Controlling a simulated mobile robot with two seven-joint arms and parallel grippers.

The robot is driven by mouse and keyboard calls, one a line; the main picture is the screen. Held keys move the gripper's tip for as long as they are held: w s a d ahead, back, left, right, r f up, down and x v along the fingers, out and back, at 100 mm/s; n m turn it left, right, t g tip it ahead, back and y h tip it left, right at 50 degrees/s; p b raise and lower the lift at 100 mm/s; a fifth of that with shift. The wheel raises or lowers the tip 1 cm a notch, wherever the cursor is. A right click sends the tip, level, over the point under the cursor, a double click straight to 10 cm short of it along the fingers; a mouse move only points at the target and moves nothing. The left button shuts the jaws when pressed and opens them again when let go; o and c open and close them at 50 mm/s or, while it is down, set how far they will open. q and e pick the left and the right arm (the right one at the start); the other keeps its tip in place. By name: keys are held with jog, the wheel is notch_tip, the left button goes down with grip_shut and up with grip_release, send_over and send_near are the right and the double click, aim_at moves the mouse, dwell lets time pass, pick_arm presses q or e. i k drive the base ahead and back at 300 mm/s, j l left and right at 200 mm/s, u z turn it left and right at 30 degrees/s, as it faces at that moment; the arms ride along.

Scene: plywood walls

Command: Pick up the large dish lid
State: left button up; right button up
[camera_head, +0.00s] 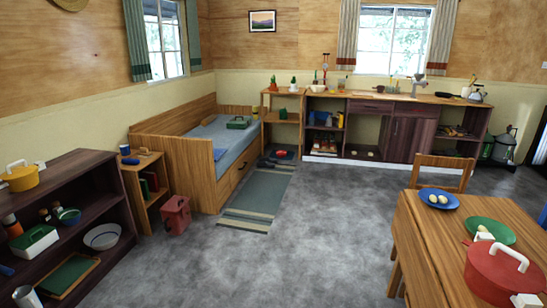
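A large red round dish (482,292) stands on the wooden table (425,245) at the lower right. Its red lid (490,265) is on top and has a white arched handle (512,256). White side grips show at the dish's far edge and near edge. A yellow lidded pot (22,180) with a white handle stands on the dark shelf at the left. Neither of my grippers is in view.
A green plate (490,231) with small items lies just behind the red dish, and a blue plate (439,199) lies farther back. A chair (440,172) stands at the table's far side. The grey floor (310,240) left of the table is clear.

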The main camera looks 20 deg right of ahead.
aim_at(505, 267)
jog(key=i+l+z, duration=0.15)
jog(key=i+z, duration=0.3)
jog(key=i+j+z, duration=0.1)
jog(key=i+z, duration=0.4)
jog(key=i+j+z, duration=0.15)
jog(key=i, duration=1.4)
jog(key=i+l+z, duration=0.1)
jog(key=i+z, duration=0.3)
jog(key=i, duration=0.2)
jog(key=i+j+z, duration=0.1)
jog(key=i+z, duration=0.3)
jog(key=i, duration=0.2)
jog(key=i+u, duration=0.25)
jog(key=u, duration=6.05)
